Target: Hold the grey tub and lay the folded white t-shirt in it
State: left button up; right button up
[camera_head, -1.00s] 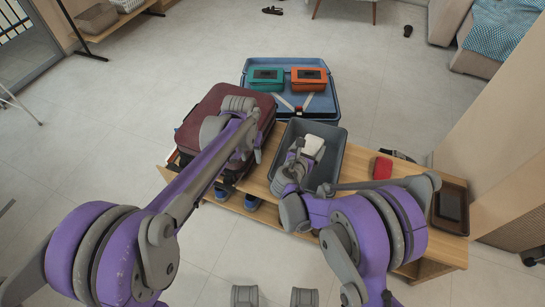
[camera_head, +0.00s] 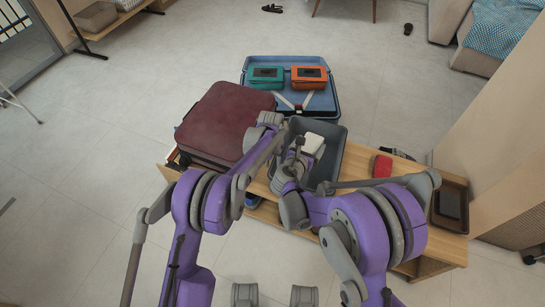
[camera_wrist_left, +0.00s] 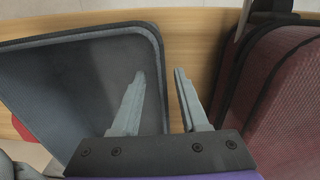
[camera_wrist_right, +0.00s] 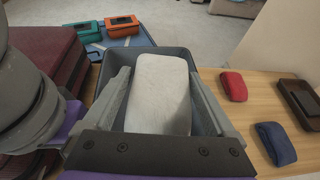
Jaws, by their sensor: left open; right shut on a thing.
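The grey tub (camera_head: 337,158) stands on the wooden bench, beside the maroon suitcase. The folded white t-shirt (camera_wrist_right: 160,88) is between the fingers of my right gripper (camera_wrist_right: 163,95), which is shut on it. It shows as a pale bundle (camera_head: 313,142) over the tub in the head view; I cannot tell whether it touches the tub floor. My left gripper (camera_wrist_left: 158,95) is open at the tub's left side. In the left wrist view one finger lies over the tub's inside and the other outside its rim (camera_wrist_left: 157,55), so the wall runs between them.
The maroon suitcase (camera_head: 225,124) is close to the left gripper. An open blue suitcase (camera_head: 333,103) behind holds a green case (camera_head: 265,76) and an orange case (camera_head: 309,77). Red (camera_wrist_right: 234,85) and navy (camera_wrist_right: 275,143) folded bundles and a brown tray (camera_head: 451,208) lie to the right.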

aim_at(273, 173)
pick_arm(q)
notch_tip(273, 173, down, 7)
jog(key=shift+d+r, duration=0.1)
dwell(0.3)
grip_shut()
dwell(1.3)
